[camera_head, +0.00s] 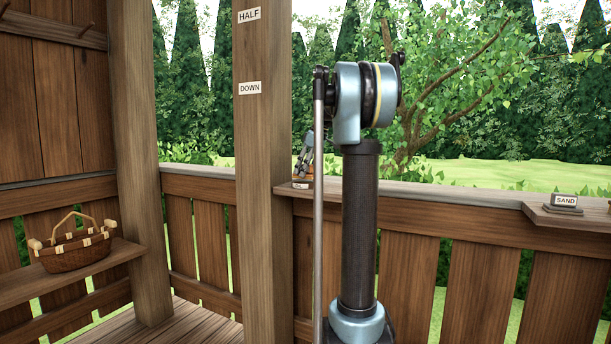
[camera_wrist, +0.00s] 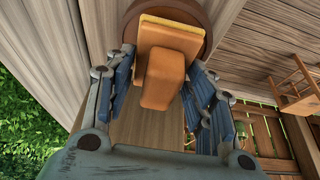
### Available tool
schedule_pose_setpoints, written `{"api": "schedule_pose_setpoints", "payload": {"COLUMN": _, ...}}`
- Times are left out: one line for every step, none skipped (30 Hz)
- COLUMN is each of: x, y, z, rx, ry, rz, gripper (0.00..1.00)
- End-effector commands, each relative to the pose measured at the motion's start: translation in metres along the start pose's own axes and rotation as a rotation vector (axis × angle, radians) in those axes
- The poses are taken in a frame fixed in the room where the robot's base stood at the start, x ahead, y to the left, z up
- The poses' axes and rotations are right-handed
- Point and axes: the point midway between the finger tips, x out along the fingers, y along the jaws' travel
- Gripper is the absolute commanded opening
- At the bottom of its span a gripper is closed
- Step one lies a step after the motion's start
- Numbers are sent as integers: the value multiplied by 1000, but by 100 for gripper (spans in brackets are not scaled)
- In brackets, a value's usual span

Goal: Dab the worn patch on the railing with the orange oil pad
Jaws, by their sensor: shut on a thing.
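The orange oil pad (camera_wrist: 163,78) shows in the wrist view as an orange block with a grip and a thin yellow layer at its far edge. My gripper (camera_wrist: 162,88) is shut on its grip, with a blue-lined finger on each side. A dark brown round piece (camera_wrist: 203,18) shows beyond the pad; I cannot tell whether they touch. In the head view my gripper (camera_head: 305,158) is partly hidden by my arm, just above a small labelled shelf (camera_head: 285,188) at the post. The railing (camera_head: 450,196) runs to the right; I cannot make out a worn patch.
A wooden post (camera_head: 263,130) with HALF and DOWN labels stands left of my arm. A ledge (camera_head: 545,214) at the right holds a grey block (camera_head: 566,208) near a SAND label. A basket (camera_head: 72,248) sits on a shelf at the left. The middle railing top looks clear.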

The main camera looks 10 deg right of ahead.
Motion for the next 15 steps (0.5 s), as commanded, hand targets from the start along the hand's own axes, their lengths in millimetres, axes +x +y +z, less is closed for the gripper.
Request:
{"api": "schedule_pose_setpoints", "payload": {"x": -4, "y": 0, "z": -2, "rx": 0, "ry": 0, "rz": 0, "gripper": 31}}
{"api": "schedule_pose_setpoints", "payload": {"x": -5, "y": 0, "z": -2, "rx": 0, "ry": 0, "rz": 0, "gripper": 31}}
{"api": "schedule_pose_setpoints", "payload": {"x": -8, "y": 0, "z": -3, "rx": 0, "ry": 0, "rz": 0, "gripper": 31}}
{"api": "schedule_pose_setpoints", "payload": {"x": -9, "y": 0, "z": -4, "rx": 0, "ry": 0, "rz": 0, "gripper": 31}}
{"api": "schedule_pose_setpoints", "payload": {"x": -11, "y": 0, "z": -5, "rx": 0, "ry": 0, "rz": 0, "gripper": 31}}
{"api": "schedule_pose_setpoints", "payload": {"x": -14, "y": 0, "z": -6, "rx": 0, "ry": 1, "rz": 0, "gripper": 31}}
{"api": "schedule_pose_setpoints", "payload": {"x": -16, "y": 0, "z": -7, "rx": 0, "ry": 1, "rz": 0, "gripper": 31}}
{"api": "schedule_pose_setpoints", "payload": {"x": -18, "y": 0, "z": -7, "rx": 0, "ry": 1, "rz": 0, "gripper": 31}}
{"api": "schedule_pose_setpoints", "payload": {"x": -20, "y": 0, "z": -8, "rx": 0, "ry": 1, "rz": 0, "gripper": 31}}
{"api": "schedule_pose_setpoints", "payload": {"x": -21, "y": 0, "z": -9, "rx": 0, "ry": 1, "rz": 0, "gripper": 31}}
{"api": "schedule_pose_setpoints", "payload": {"x": -23, "y": 0, "z": -10, "rx": 0, "ry": 1, "rz": 0, "gripper": 31}}
{"api": "schedule_pose_setpoints", "payload": {"x": -26, "y": 0, "z": -11, "rx": 0, "ry": 1, "rz": 0, "gripper": 31}}
{"api": "schedule_pose_setpoints", "payload": {"x": -28, "y": 0, "z": -12, "rx": 0, "ry": 1, "rz": 0, "gripper": 31}}
{"api": "schedule_pose_setpoints", "payload": {"x": -29, "y": 0, "z": -12, "rx": 0, "ry": 1, "rz": 0, "gripper": 31}}
{"api": "schedule_pose_setpoints", "payload": {"x": -32, "y": 0, "z": -13, "rx": 0, "ry": 1, "rz": 0, "gripper": 31}}
